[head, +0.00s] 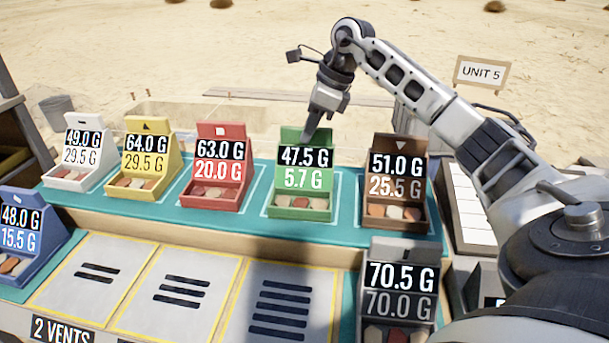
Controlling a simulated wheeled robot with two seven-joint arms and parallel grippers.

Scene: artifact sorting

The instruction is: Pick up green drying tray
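The green drying tray (288,212) stands upright on the teal-topped shelf, right of centre. Its tall back panel carries a label reading 47.5 G and 5.7 G. Several sherd-like pieces lie in its front trough. My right gripper (309,132) points down at the upper right of the tray's back panel, its fingertips overlapping the panel's top in the picture. I cannot tell whether they touch it. The fingers line up as one dark shape, so their opening is hidden. My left gripper is not in view.
A red tray (186,199) stands left of the green one, a brown tray (368,221) right of it. Yellow (127,194) and white (63,183) trays are farther left. A blue tray (30,263) and a grey tray (431,322) flank vented panels in front.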

